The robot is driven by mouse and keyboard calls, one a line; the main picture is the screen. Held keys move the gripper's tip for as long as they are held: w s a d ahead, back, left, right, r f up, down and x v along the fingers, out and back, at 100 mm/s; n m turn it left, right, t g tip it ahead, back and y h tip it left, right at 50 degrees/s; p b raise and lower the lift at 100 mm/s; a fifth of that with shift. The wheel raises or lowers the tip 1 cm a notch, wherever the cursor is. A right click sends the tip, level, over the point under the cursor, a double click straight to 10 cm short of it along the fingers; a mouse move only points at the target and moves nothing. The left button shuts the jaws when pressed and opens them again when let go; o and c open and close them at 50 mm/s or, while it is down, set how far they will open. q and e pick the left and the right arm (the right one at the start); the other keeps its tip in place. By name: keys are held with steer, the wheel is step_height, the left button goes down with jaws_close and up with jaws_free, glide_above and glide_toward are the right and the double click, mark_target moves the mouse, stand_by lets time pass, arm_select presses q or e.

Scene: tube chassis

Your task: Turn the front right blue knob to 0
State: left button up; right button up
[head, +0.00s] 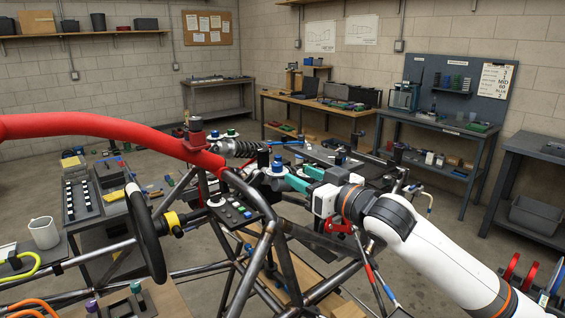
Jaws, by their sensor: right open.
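A blue knob (277,161) sits on a round, pale-collared mount near the middle of the chassis, right of the coil-over shock. I cannot tell from this view which is the front right one, and no dial marks are readable. My right gripper (287,176), with teal fingers, reaches in from the right. Its fingers are open, with the tips close to the first blue knob; contact cannot be made out. My left gripper is not in view.
The chassis tubes (285,262) cross below my right arm. A red tube (90,125) spans the left. A coil-over shock (238,148), a green-topped knob (231,133), a button panel (233,212) and a steering wheel (145,235) crowd the space left of the gripper.

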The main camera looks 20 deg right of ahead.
mark_target(281, 166)
steer(key=p+x, duration=0.1)
steer(key=x, duration=0.5)
steer(key=shift+w+a+r+p, duration=0.1)
steer(key=shift+a+r+p, duration=0.05)
steer(key=shift+p, duration=0.15)
steer(key=shift+w+a, duration=0.25)
steer(key=shift+w, duration=0.4)
steer(key=shift+c, duration=0.6)
jaws_close()
